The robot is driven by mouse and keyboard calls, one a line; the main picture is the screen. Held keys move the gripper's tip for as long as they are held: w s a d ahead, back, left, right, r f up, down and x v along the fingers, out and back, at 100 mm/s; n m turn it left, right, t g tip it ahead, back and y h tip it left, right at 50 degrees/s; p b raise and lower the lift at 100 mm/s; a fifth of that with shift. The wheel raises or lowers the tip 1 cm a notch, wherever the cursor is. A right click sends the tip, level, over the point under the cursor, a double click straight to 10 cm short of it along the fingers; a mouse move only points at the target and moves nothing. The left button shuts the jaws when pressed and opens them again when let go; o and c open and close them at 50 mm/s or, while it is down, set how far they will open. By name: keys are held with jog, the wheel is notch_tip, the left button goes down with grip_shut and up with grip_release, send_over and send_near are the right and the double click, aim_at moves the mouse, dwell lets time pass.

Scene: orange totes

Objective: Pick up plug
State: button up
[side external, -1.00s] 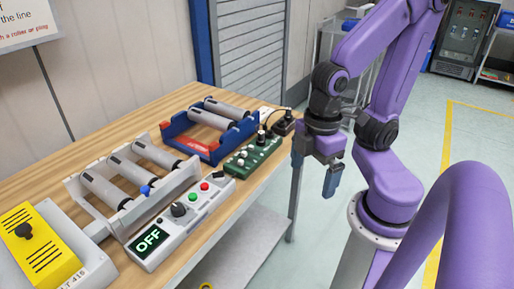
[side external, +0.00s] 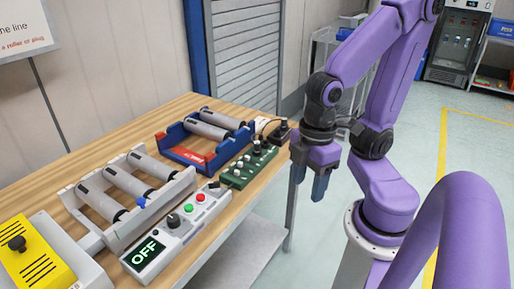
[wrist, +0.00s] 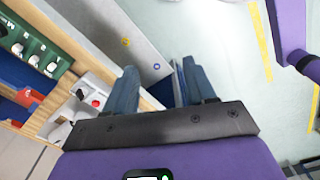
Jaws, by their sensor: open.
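A black upright plug (side external: 258,147) appears to stand at the far end of the green strip (side external: 238,176), beside several small white pegs. A dark cable seems to run from it toward a small black box (side external: 279,132). Which black piece is the plug is not fully clear at this size. My gripper (side external: 309,183) is open and empty, pointing down beyond the table's right edge, to the right of the strip and apart from it. In the wrist view, both blue fingers of my gripper (wrist: 160,88) are spread, and the green strip (wrist: 38,50) lies at the left.
A blue roller tray (side external: 207,137), a grey roller rack (side external: 128,195), a control box (side external: 175,229) reading OFF and a yellow unit (side external: 38,258) sit on the wooden table (side external: 120,127). A grey shelf (side external: 232,270) is below. Open floor lies right of the table.

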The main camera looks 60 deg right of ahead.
jog(key=w+r+m, duration=0.2)
jog(key=w+m, duration=0.6)
jog(key=w, duration=0.2)
jog(key=r+m, duration=0.2)
jog(key=m, duration=1.8)
send_over(257, 142)
jog(key=f, duration=1.1)
jog(key=shift+s+a+f, duration=0.1)
jog(key=shift+s+f, duration=0.05)
jog(key=shift+s, duration=0.1)
jog(key=shift+w+f, duration=0.2)
jog(key=shift+f, duration=2.85)
jog(key=shift+c, duration=0.3)
grip_shut()
